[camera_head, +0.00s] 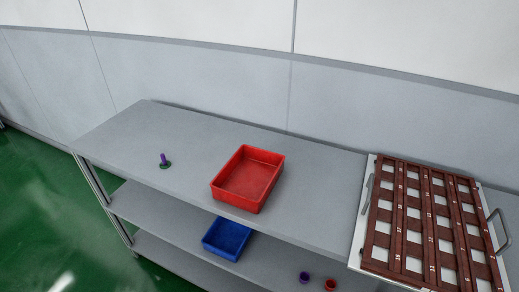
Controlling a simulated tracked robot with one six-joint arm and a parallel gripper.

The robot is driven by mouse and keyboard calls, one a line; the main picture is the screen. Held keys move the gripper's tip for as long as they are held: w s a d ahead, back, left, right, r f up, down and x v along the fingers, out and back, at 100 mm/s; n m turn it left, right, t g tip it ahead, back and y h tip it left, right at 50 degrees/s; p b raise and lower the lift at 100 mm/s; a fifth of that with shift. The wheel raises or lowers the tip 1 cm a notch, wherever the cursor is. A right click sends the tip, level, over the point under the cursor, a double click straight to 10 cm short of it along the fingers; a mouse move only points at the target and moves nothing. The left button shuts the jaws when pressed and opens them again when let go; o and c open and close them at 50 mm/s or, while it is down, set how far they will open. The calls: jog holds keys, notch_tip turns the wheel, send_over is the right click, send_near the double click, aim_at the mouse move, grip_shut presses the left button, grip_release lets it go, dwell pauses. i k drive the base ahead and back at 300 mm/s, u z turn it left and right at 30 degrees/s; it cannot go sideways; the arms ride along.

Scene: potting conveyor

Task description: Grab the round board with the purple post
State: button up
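My gripper is not in view.
An empty red tray (216,191) sits mid-table. A brown slotted rack with handles (400,222) stands at the right end. On the shelf below are a blue tray (227,240), a purple cup (304,278) and a red cup (330,285).

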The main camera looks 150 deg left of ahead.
aim_at(164, 164)
jog(key=u, duration=5.4)
